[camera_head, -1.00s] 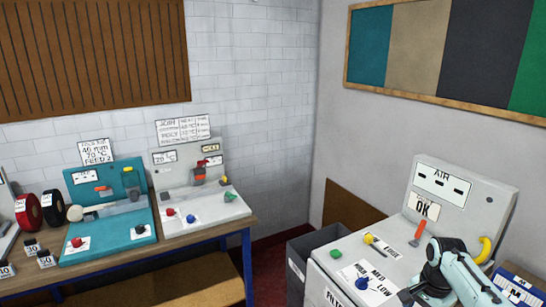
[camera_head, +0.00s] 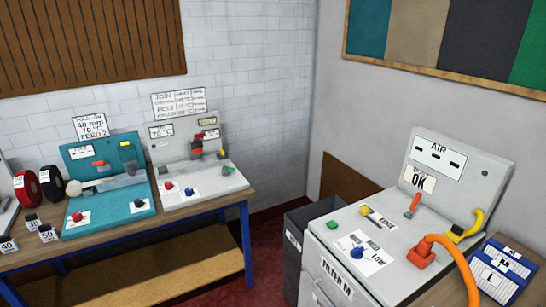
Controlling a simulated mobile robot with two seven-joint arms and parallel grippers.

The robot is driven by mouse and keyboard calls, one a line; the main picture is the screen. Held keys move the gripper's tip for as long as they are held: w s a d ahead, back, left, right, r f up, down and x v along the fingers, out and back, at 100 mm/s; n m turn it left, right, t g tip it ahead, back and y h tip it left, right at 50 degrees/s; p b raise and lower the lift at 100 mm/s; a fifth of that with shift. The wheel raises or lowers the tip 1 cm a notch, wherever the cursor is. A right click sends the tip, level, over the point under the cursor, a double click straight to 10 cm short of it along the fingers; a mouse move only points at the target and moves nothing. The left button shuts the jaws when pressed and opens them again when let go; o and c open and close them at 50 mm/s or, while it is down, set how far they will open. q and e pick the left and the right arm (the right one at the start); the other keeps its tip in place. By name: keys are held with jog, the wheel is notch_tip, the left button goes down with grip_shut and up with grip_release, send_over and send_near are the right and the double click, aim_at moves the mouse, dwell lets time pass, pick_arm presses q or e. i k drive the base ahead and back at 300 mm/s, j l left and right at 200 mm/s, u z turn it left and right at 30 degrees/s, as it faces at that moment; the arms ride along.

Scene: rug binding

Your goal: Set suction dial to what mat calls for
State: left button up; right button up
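The likely suction dial is a blue knob (camera_head: 357,252) on a white label (camera_head: 372,258) with level words; MED and LOW are readable. It sits on the front left of the light grey cabinet (camera_head: 330,232) on the right. The knob is too small to tell which word it points to. No mat can be picked out with certainty. Neither gripper is in view.
The cabinet has an AIR panel (camera_head: 438,158), an OK card (camera_head: 419,180), a yellow knob (camera_head: 365,210), a green button (camera_head: 332,224) and an orange hose (camera_head: 452,245). Blue labelled items (camera_head: 500,272) lie right. A bench (camera_head: 235,205) with teal and grey machines stands left.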

aim_at(356, 254)
jog(key=z, duration=2.45)
jog(key=u, duration=0.55)
jog(key=j+u, duration=0.3)
jog(key=u, duration=0.15)
jog(key=i+j+u, duration=0.1)
jog(key=j+u, duration=0.15)
jog(key=u, duration=0.15)
